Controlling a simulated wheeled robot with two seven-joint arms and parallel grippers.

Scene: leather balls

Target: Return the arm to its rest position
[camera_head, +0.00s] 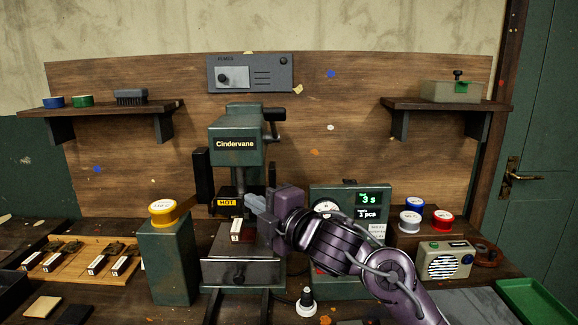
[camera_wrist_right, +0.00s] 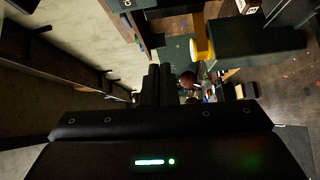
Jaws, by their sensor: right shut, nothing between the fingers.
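My right arm (camera_head: 355,250) comes in from the lower right in the head view. Its gripper (camera_head: 254,203) points left in front of the press and is shut and empty. In the right wrist view its dark fingers (camera_wrist_right: 158,84) lie together. The green Cindervane press (camera_head: 236,140) stands behind it, with a yellow HOT label (camera_head: 227,202). A small white-faced block (camera_head: 236,229) stands on the press base, just left of and below the fingertips. My left gripper is not in view.
A display box (camera_head: 349,200) stands close behind my arm. A radio (camera_head: 446,260) and a green tray (camera_head: 536,300) are at the right. A wooden tray (camera_head: 80,263) holds several stamps at the left.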

